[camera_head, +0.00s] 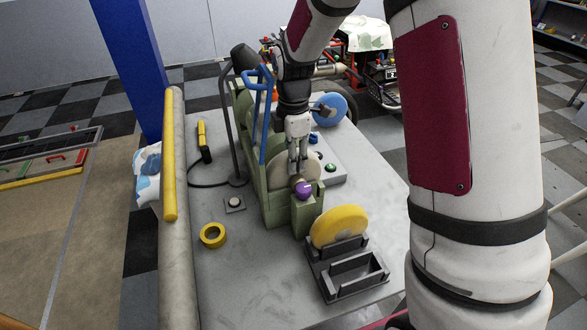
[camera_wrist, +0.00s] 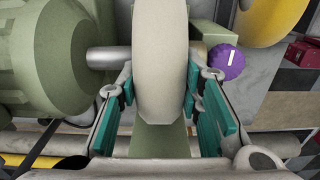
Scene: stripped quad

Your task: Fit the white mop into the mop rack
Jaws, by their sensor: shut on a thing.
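The white mop (camera_wrist: 160,60) is a thick cream disc standing upright between my fingers in the wrist view. In the head view it shows partly behind my gripper (camera_head: 298,168), on the green polishing machine (camera_head: 275,210). A metal spindle (camera_wrist: 108,58) meets its left side, so it appears to be still on the machine. My gripper (camera_wrist: 158,100) is shut on the mop, with teal pads on both faces. The dark mop rack (camera_head: 350,285) sits at the table's front. A yellow mop (camera_head: 340,224) stands in its rear slot; the front slot looks empty.
A purple knob (camera_head: 303,190) is on the machine close by my fingers. A blue mop (camera_head: 330,108) is at the far end. A blue-handled lever (camera_head: 265,120) and a dark lamp (camera_head: 245,58) stand left of my arm. A yellow tape roll (camera_head: 213,235) lies on the grey table (camera_head: 240,280).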

